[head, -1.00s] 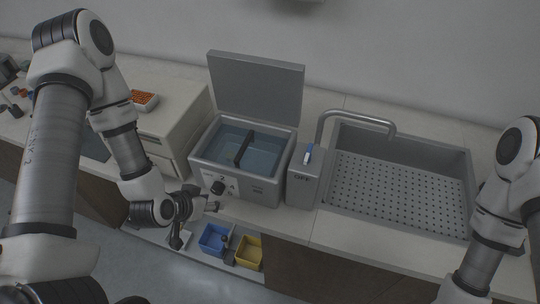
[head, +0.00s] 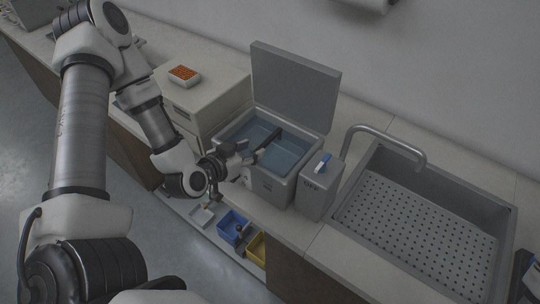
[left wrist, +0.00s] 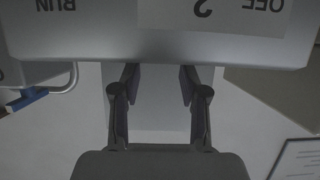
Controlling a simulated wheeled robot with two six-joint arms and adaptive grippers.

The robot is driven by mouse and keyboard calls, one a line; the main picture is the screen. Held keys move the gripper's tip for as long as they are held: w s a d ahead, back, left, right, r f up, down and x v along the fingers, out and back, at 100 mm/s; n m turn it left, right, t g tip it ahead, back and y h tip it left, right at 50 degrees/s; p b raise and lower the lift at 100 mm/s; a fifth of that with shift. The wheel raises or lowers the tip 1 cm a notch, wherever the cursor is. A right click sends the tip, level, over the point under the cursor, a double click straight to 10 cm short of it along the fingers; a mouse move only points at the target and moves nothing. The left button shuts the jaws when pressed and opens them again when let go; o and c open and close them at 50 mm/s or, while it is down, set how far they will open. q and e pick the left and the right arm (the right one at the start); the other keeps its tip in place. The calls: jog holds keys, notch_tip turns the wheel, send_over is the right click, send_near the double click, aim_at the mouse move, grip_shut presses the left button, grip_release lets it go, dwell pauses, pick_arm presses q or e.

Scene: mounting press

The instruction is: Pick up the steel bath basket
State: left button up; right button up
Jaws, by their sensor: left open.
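The grey bath (head: 288,186) stands on the counter with its lid (head: 295,85) up and bluish liquid inside. A dark bar (head: 269,144) crosses its opening and may be the basket's handle. I cannot make out the steel basket's body. My left gripper (head: 246,154) is open and empty by the bath's front left side, near the bar's front end. In the left wrist view its open fingers (left wrist: 160,88) have nothing between them, and a grey panel (left wrist: 180,45) with upside-down labels fills the top. My right gripper is out of view.
Blue (head: 233,227) and yellow (head: 256,249) bins sit low in front.

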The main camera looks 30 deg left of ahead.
aim_at(266, 141)
pick_arm(q)
jog(key=x, duration=0.3)
jog(key=p+x, duration=0.1)
jog(key=x, duration=0.2)
jog(key=shift+w+r+p, duration=0.15)
jog(key=shift+r+p, duration=0.05)
jog(key=shift+p, duration=0.1)
jog(key=shift+w+f, duration=0.15)
jog(key=shift+w, duration=0.1)
jog(key=shift+s, duration=0.1)
jog(key=shift+c, duration=0.4)
grip_shut()
